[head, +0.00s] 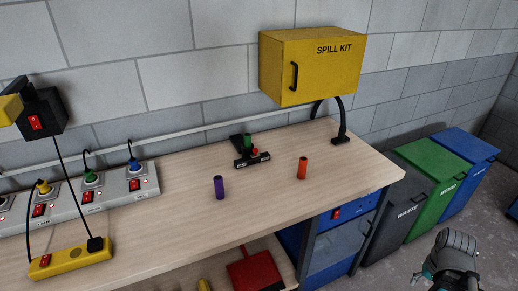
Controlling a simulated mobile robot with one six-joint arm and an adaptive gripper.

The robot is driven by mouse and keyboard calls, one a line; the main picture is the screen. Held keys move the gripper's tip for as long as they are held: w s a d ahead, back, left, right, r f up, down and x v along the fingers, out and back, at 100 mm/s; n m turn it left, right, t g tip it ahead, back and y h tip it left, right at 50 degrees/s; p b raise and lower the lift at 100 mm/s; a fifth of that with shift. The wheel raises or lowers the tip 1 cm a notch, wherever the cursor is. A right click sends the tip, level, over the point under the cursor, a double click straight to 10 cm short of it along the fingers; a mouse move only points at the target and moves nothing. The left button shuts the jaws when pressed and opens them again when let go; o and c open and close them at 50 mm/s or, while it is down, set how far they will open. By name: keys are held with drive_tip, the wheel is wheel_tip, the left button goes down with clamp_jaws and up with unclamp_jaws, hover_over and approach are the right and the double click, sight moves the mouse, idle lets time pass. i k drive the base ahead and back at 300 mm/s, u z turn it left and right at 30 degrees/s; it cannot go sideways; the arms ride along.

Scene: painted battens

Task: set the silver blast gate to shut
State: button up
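I cannot make out a silver blast gate in the head view. Part of my grey arm with teal rings shows at the lower right corner, in front of the floor by the bins. My gripper's fingers do not show, so I cannot see what they hold or whether they are apart.
A wooden workbench (275,205) carries a purple cylinder (219,187), an orange cylinder (302,168), a black tool (250,156) and a socket strip (105,194). A yellow spill kit cabinet (310,68) hangs above. Waste bins (402,199) stand right, with some bare floor in front.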

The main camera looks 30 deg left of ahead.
sight(255, 151)
drive_tip(key=k, duration=1)
drive_tip(key=u, duration=0.8)
drive_tip(key=i, duration=1.25)
drive_tip(key=z, duration=0.05)
